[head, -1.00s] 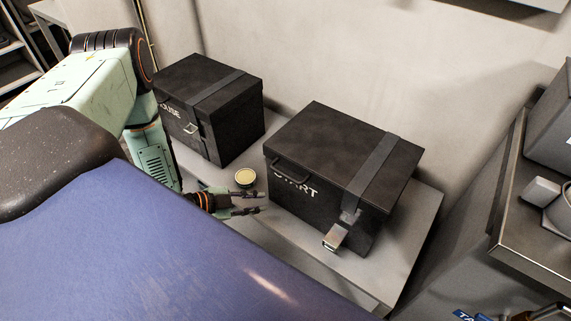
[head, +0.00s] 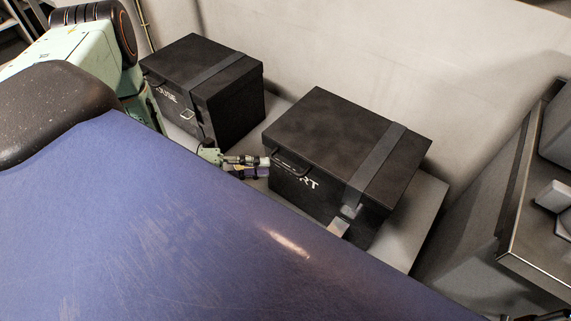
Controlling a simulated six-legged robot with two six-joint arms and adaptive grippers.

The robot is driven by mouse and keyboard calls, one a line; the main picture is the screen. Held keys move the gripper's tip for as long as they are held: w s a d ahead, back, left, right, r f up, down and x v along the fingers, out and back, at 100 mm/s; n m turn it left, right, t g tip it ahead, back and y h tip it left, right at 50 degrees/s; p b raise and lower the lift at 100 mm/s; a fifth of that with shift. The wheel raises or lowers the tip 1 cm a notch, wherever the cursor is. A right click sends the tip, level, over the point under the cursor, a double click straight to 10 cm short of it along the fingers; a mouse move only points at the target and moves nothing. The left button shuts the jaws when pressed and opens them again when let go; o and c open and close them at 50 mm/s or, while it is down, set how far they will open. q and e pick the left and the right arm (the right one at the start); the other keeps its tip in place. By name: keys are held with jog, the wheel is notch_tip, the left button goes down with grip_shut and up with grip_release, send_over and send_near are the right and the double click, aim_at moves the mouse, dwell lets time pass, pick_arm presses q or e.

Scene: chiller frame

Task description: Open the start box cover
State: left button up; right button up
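The black start box (head: 325,205) stands on a grey bench, its label partly hidden. Its cover (head: 345,130) lies shut on top, with a dark strap (head: 375,165) across its right part. A metal latch piece (head: 340,228) sticks out at the front below the strap. A dark handle (head: 291,163) is at the front left, near the cover's edge. My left gripper (head: 267,167) is at the box's front left corner, its fingertips close to the handle's left end. The fingers look apart; I cannot tell whether they touch the handle. My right gripper is not seen.
A second black strapped box (head: 205,90) stands to the left, close behind my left gripper. A pale wall is behind both boxes. A grey metal unit (head: 510,215) is at the right. Bare bench (head: 425,215) shows right of the start box. My blue body covers the lower left.

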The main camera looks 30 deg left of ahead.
aim_at(282, 167)
pick_arm(q)
jog(key=b+x, duration=0.2)
jog(key=x, duration=0.4)
jog(key=shift+w+d+f, duration=0.15)
jog(key=shift+w+f, duration=0.05)
jog(key=shift+w, duration=0.1)
jog(key=shift+w+f, duration=0.1)
jog(key=shift+w, duration=0.1)
jog(key=shift+c, duration=0.2)
jog(key=shift+s, duration=0.1)
jog(key=c, duration=0.3)
grip_shut()
